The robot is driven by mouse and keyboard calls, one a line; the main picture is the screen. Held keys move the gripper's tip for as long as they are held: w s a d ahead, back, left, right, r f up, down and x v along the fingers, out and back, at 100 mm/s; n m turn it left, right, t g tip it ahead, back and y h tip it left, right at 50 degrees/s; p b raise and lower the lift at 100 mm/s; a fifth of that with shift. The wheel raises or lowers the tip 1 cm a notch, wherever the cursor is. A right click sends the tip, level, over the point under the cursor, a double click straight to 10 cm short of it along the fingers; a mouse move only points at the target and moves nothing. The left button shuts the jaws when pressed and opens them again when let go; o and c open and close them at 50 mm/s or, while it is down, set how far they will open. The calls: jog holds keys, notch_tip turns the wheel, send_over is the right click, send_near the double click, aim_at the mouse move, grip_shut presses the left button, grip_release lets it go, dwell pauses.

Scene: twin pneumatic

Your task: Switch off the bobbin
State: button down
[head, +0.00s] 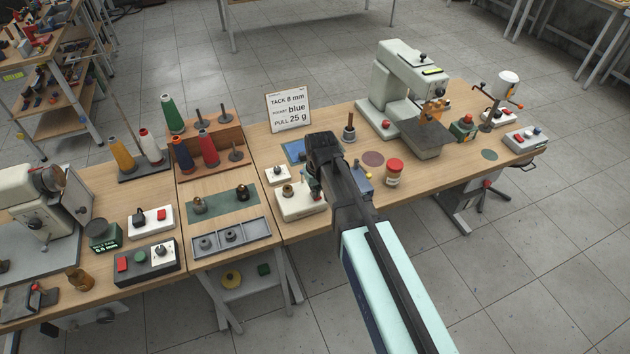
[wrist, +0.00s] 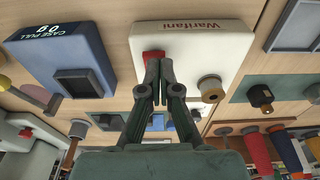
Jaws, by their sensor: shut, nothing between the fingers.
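A cream machine marked "Warifani" (wrist: 190,40), likely the bobbin winder, has a red button or switch (wrist: 151,56) and a brass-topped spindle (wrist: 210,88). The machine also shows in the head view (head: 302,206) at the near edge of the middle table, with the spindle (head: 288,191) on top. My gripper (wrist: 159,66) is shut and empty. Its fingertips are over the machine, right at the red switch and partly covering it. I cannot tell whether they touch it. In the head view my arm hides the switch.
A blue box reading "CASE PULL 0 g" (wrist: 60,60) stands close beside the machine. A small white unit (head: 278,174) is behind it, near a sign (head: 289,109). A red-lidded jar (head: 394,172) and a sewing machine (head: 410,85) are to the right.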

jog(key=shift+s+f, duration=0.15)
jog(key=shift+f, duration=0.2)
jog(key=shift+s+d+f+b, duration=0.25)
jog(key=shift+s+f+b, duration=0.3)
jog(key=shift+f+b, duration=0.35)
jog(key=shift+w+r+p, duration=0.15)
jog(key=shift+r+p, duration=0.15)
jog(key=shift+r, duration=0.05)
jog(key=shift+w, duration=0.1)
jog(key=shift+w+a+r, duration=0.3)
jog(key=shift+w+a, duration=0.05)
jog(key=shift+w, duration=0.25)
jog(key=shift+p, duration=0.3)
